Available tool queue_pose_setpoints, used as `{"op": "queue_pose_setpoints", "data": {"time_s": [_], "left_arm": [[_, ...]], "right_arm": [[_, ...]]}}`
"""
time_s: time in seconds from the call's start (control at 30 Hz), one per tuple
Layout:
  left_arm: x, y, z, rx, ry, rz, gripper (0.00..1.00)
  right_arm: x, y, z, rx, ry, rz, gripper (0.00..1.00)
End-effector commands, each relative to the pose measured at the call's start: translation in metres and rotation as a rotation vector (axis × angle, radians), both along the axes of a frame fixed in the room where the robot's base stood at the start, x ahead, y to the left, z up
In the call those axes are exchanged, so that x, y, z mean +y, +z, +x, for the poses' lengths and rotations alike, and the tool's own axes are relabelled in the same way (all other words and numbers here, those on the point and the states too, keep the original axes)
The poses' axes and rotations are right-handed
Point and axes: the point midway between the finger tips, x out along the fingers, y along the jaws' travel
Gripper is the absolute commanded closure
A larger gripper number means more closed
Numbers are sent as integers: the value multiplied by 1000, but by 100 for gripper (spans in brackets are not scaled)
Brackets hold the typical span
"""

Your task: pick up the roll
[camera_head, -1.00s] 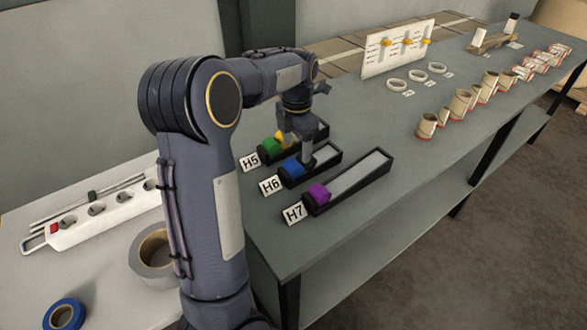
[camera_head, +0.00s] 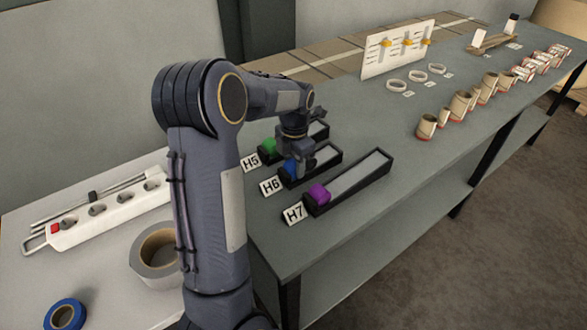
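My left arm reaches over the long grey table, and my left gripper (camera_head: 300,168) points down at the tray marked H6 (camera_head: 325,168). It is close to the blue block (camera_head: 289,168) at that tray's near end and partly covers it; I cannot tell whether they touch. The finger gap is too small and hidden to read. Several things could be the roll: a grey tape roll (camera_head: 136,262) and a blue tape roll (camera_head: 64,316) on the near white table, and tan rolls (camera_head: 460,104) standing farther along the grey table. My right gripper is not in view.
Tray H5 (camera_head: 320,131) with a green block (camera_head: 268,146) and tray H7 (camera_head: 352,182) with a purple block (camera_head: 319,193) flank H6. White rings (camera_head: 397,86) lie before an upright white board (camera_head: 400,45). A power strip (camera_head: 110,211) lies on the white table.

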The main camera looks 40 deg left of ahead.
Motion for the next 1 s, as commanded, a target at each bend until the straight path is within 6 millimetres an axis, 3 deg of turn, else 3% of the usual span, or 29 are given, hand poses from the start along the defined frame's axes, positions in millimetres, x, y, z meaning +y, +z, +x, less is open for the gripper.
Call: {"op": "queue_pose_setpoints", "data": {"time_s": [0.03, 0.13, 0.57, 0.73, 1.0], "left_arm": [[0, 0, 0, 0, 0, 0, 70], [0, 0, 0, 0, 0, 0, 84], [0, 11, 1, -3, -1, 1, 84], [0, 35, 1, -6, -1, 1, 84], [-44, 84, 12, -6, -7, 0, 84]], "right_arm": [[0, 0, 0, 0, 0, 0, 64], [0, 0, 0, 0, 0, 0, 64], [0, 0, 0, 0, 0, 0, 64], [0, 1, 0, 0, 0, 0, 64], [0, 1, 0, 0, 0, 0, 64]]}}
